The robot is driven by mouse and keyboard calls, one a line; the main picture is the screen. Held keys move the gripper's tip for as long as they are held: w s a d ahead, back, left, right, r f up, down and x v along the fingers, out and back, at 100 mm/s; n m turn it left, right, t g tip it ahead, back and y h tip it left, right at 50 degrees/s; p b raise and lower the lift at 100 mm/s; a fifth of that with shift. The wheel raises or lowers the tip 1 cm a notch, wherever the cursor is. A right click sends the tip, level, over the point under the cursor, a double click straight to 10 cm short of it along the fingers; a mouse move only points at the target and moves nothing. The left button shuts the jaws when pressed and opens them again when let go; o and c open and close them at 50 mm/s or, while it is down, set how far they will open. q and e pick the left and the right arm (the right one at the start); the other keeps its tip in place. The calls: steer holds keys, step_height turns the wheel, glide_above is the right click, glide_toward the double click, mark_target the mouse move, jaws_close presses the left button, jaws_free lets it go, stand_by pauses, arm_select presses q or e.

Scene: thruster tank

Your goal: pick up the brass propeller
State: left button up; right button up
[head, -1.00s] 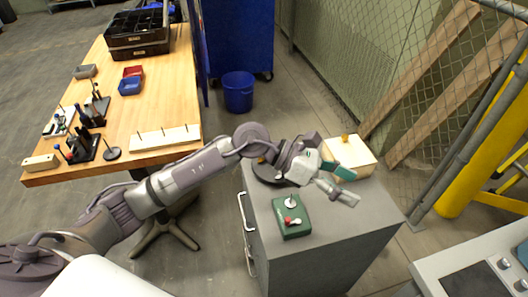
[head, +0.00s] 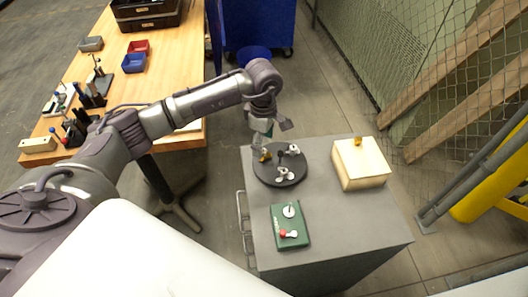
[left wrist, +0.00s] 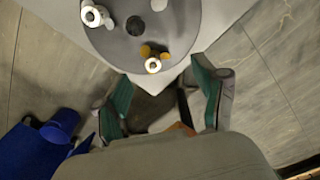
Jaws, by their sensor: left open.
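A brass-coloured propeller with a pale hub (head: 265,156) stands near the back left rim of a dark round disc (head: 272,178) on the grey cabinet. In the left wrist view the brass propeller (left wrist: 153,62) sits at the disc's edge, just beyond the fingertips and roughly centred between them. Two pale, silvery pieces (head: 294,149) (head: 283,172) stand on the same disc. My left gripper (head: 260,136) is above and behind the disc's back left side; it is open and empty. In the wrist view its green-padded fingers (left wrist: 162,88) are spread apart. My right gripper is out of view.
A pale box (head: 362,168) with a small yellow piece on top stands at the cabinet's back right. A green block (head: 290,228) with a red knob lies in front of the disc. The wooden workbench (head: 184,55) is left; a blue bucket (head: 254,55) stands behind.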

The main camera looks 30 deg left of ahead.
mark_target(265, 154)
arm_select(q)
step_height(265, 154, down, 2)
steer(key=shift+f+p, duration=0.1)
steer(key=shift+p, duration=0.3)
steer(key=f, duration=0.3)
steer(key=shift+w+a+f+p, duration=0.1)
steer(key=shift+w+a+p, duration=0.1)
steer(key=shift+w+p, duration=0.1)
steer(key=shift+f, duration=0.15)
steer(key=c, duration=1.3)
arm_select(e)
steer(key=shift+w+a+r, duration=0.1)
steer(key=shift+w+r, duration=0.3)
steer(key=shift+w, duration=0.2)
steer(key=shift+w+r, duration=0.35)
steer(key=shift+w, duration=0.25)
